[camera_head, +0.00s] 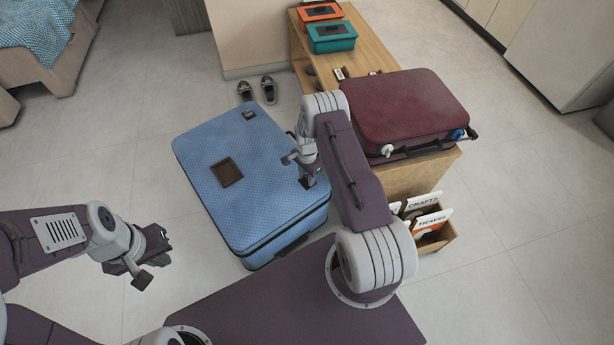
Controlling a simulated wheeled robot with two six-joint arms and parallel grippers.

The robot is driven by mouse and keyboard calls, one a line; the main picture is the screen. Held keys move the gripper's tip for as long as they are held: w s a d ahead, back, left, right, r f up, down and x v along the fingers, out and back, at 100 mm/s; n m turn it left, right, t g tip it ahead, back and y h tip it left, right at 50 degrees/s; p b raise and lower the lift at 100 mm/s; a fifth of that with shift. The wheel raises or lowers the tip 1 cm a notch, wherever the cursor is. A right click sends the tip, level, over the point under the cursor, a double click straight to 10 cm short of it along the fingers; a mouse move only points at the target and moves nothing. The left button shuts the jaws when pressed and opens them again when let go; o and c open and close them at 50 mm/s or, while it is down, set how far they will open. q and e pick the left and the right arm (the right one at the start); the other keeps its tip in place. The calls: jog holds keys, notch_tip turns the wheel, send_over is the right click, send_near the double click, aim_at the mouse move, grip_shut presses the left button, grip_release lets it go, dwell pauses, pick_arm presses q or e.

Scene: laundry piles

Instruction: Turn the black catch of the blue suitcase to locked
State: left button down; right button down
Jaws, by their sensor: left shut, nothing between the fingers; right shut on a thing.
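The blue suitcase (252,215) lies flat on the floor with its lid closed. A small black fitting (249,114) shows at its far edge. Another dark piece, which looks like the black catch (308,183), is at its right edge. My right gripper (305,176) is over that edge, shut on this dark piece. The fingers partly hide it, so I cannot tell which way it is turned. My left gripper (149,265) is shut and empty, out over the floor to the left of the suitcase.
A dark red suitcase (405,108) lies on a wooden bench (375,55), right of my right arm. Teal (331,38) and orange (320,12) cases are farther back. A wooden file box (437,239) stands at right. Shoes (256,89) lie behind the blue suitcase. The left floor is clear.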

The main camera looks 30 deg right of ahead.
jog(key=shift+m, duration=0.6)
jog(key=c, duration=1)
grip_release()
jog(key=shift+o, duration=0.2)
notch_tip(320, 180, up, 9)
jog(key=p, duration=0.3)
jog(key=shift+p, duration=0.35)
